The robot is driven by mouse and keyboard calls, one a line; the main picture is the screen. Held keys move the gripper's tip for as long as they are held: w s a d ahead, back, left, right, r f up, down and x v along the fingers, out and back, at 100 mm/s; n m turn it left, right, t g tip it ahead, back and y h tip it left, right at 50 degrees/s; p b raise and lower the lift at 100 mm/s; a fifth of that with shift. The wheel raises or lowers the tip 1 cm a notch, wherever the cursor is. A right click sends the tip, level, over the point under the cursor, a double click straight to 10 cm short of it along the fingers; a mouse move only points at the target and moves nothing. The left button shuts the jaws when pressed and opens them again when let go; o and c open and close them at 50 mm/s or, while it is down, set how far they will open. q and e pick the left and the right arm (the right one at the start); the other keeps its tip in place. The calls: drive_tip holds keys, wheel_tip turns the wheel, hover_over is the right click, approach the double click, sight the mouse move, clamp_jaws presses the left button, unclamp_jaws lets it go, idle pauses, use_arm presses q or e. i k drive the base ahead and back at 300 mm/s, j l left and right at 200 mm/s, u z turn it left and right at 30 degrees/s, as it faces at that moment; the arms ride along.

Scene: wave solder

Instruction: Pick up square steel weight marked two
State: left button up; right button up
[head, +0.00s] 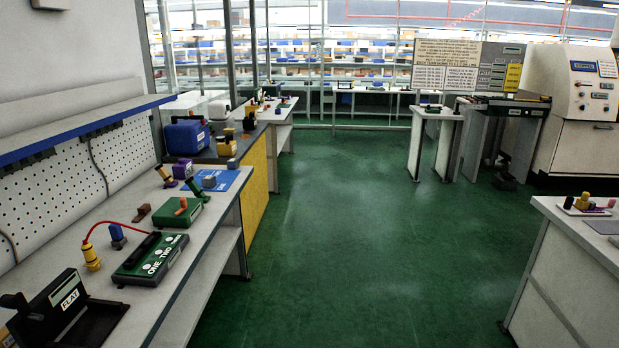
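No marking "two" can be read on any weight from here. A small grey block (209,182) sits on the blue mat (228,179) on the left workbench. Another small grey block (232,163) is farther back. Either could be a steel weight, but I cannot tell. Neither of my grippers is in view.
The left workbench (195,245) also holds a black "FLAT" fixture (68,305), a yellow cylinder (92,257) with a red cable, and a green box (177,212). The green floor (330,230) is clear. A white bench (570,270) stands at right.

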sight(232, 164)
drive_tip(key=i, duration=2.25)
drive_tip(key=i+u, duration=0.35)
drive_tip(key=i, duration=0.25)
drive_tip(key=i+l+u, duration=0.3)
drive_tip(key=i, duration=0.3)
drive_tip(key=j, duration=0.1)
